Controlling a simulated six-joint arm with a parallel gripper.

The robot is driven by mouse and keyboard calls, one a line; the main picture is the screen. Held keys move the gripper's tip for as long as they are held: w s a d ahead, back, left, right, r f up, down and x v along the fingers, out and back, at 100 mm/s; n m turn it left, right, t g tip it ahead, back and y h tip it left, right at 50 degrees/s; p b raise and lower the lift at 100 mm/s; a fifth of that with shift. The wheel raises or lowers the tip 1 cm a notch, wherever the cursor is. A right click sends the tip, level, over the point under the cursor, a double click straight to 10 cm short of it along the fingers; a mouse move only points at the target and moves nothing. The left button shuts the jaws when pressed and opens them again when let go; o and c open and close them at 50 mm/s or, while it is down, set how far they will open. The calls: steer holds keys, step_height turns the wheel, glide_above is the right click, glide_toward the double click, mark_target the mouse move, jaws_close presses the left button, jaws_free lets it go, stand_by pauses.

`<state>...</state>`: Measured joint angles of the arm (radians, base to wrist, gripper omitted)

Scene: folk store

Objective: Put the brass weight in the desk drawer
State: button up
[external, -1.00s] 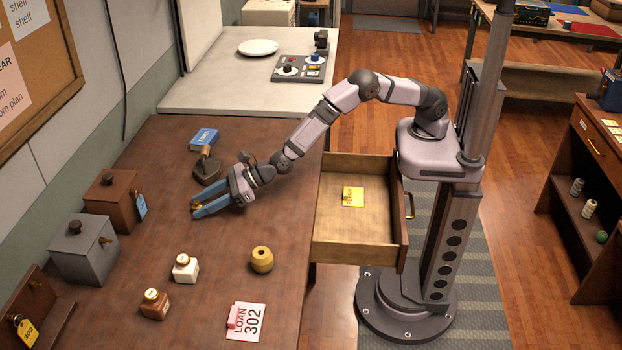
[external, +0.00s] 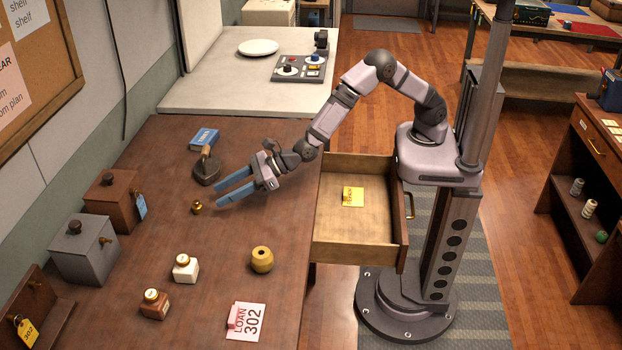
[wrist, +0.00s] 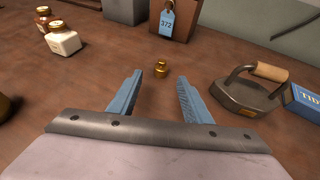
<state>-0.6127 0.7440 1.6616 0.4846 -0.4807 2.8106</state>
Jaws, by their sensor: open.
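The brass weight (external: 197,207) is a small knobbed piece standing on the brown desk top. In the wrist view it (wrist: 161,68) lies ahead of the fingertips, roughly midway between them. My gripper (external: 217,196) is open and empty, its blue fingers pointing at the weight with a short gap. Its two fingers also show in the wrist view (wrist: 160,84). The desk drawer (external: 335,241) is pulled open at the desk's right side. A yellow card (external: 353,196) lies inside it, with bare wood around it.
A dark flat iron (external: 206,172) and a blue box (external: 203,139) stand behind the gripper. A white bottle (external: 185,268), brown bottle (external: 155,304), yellow round object (external: 262,260) and loan card (external: 246,321) are nearer the front. Boxes (external: 85,252) line the wall.

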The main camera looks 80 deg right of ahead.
mark_target(199, 203)
steer(key=shift+a+r+m+h, duration=0.1)
steer(key=shift+r+m+h, duration=0.1)
steer(key=shift+m+h, duration=0.25)
stand_by(0.4)
steer(key=shift+p+x, duration=0.5)
steer(key=shift+x, duration=0.55)
steer(key=shift+w+a+f+p, duration=0.15)
steer(key=shift+w+a+p, duration=0.15)
steer(key=shift+w+p, duration=0.4)
steer(key=shift+w+a+f+p, duration=0.1)
steer(key=shift+w+a+p, duration=0.15)
steer(key=shift+w+p, duration=0.45)
steer(key=shift+w+a+f+t, duration=0.15)
steer(key=shift+w+f, duration=0.15)
steer(key=shift+w, duration=0.15)
steer(key=shift+w+a+f+t, duration=0.15)
steer(key=shift+w+f, duration=0.1)
steer(key=shift+w, duration=0.2)
jaws_close()
